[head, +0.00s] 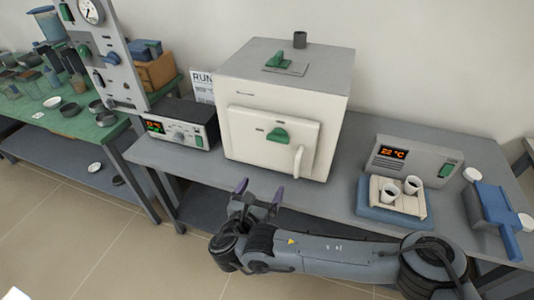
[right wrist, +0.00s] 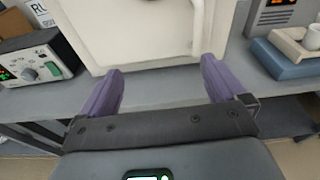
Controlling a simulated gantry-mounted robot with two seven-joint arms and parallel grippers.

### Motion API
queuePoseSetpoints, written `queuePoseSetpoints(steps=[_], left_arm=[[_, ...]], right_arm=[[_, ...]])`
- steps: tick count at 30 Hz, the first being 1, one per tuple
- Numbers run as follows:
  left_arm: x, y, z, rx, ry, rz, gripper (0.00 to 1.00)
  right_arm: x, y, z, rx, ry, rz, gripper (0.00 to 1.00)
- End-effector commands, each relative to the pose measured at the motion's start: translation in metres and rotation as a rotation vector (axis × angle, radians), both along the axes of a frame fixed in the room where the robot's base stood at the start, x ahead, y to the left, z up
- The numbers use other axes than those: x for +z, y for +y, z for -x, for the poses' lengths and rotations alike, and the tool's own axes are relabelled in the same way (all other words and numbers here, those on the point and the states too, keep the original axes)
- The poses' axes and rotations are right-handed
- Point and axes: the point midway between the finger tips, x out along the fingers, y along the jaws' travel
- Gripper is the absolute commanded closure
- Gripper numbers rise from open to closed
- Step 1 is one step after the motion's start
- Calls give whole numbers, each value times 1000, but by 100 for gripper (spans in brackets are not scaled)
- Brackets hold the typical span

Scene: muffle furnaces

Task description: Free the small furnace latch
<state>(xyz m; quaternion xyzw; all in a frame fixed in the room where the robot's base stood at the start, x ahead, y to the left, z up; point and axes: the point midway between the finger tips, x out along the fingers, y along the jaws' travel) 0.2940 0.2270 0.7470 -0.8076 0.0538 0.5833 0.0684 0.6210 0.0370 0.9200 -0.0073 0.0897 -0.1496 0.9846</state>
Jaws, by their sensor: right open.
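The small furnace (head: 270,100) is a white box with a grey top on the grey table. Its front door (head: 270,150) looks closed. A green latch (head: 278,135) sits on the upper middle of the door, and a white handle (head: 298,161) stands at the door's right side. My right gripper (head: 258,192) is open and empty, in front of and below the door, apart from it. In the right wrist view, its purple fingers (right wrist: 160,88) spread wide below the door (right wrist: 140,30), with the handle (right wrist: 197,25) above the right finger. The latch is out of that view. My left gripper is not in view.
A control box (head: 180,125) with a red display stands left of the furnace. A display unit (head: 415,158) reading 22 °C, a blue tray (head: 368,205) with white crucibles, and a blue scoop-like item (head: 495,210) stand right. A green-topped bench (head: 60,115) is far left.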

Motion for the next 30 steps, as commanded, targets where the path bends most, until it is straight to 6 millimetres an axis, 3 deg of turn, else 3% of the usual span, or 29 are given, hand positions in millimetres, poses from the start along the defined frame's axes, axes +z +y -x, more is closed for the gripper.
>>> queuePoseSetpoints(steps=[1, 3, 10, 17, 30], left_arm=[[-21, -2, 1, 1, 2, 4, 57], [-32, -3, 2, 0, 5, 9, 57], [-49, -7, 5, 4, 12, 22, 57], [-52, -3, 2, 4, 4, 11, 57], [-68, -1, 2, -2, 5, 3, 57]], right_arm=[[4, 0, -9, 3, -47, 8, 2], [21, -1, -17, 4, -95, 12, 2], [57, -1, -32, 3, -178, 10, 2], [61, -8, -54, 0, -186, 8, 2], [61, -27, -117, 1, -184, 8, 2]])
